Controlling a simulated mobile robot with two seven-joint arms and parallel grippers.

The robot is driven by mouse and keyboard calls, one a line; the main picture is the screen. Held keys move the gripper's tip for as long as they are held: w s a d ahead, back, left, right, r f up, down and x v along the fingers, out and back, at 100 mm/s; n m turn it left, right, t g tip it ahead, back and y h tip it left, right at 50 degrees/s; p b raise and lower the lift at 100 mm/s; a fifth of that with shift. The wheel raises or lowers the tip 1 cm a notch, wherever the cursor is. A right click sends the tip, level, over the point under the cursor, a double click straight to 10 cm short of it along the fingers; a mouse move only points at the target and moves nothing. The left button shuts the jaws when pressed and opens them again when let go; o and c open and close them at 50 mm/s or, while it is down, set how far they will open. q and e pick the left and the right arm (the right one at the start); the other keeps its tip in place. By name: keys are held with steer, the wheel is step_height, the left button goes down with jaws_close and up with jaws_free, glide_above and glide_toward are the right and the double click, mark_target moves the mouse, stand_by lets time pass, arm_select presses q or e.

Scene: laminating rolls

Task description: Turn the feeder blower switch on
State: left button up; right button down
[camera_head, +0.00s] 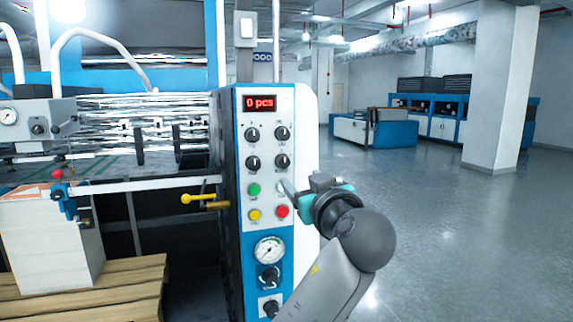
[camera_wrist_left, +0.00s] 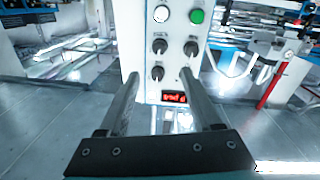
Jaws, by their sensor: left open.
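The blue and white control panel (camera_head: 239,175) carries several black rotary switches: upper left (camera_head: 252,134), upper right (camera_head: 282,133), lower left (camera_head: 252,163) and lower right (camera_head: 282,161). Their labels are too small to read, so I cannot tell which is the feeder blower switch. My left gripper (camera_head: 286,190) is in front of the panel's right side, near the white button. In the left wrist view, where the panel is upside down, the left gripper (camera_wrist_left: 161,72) is open and empty, with switches between and beyond its fingers. My right gripper is not in view.
A green button (camera_head: 254,190), yellow button (camera_head: 254,215) and red button (camera_head: 282,211) sit below the switches. A red display (camera_head: 260,103) reads "0 pcs". A pressure gauge (camera_head: 269,250) is lower down. A yellow-knobbed lever (camera_head: 198,198) sticks out left. Open floor lies right.

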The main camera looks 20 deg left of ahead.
mark_target(285, 163)
arm_select(q)
steer(key=p+x, duration=0.1)
steer(key=x, duration=1.1)
steer(key=shift+w, duration=0.3)
steer(key=shift+c, duration=0.3)
jaws_close()
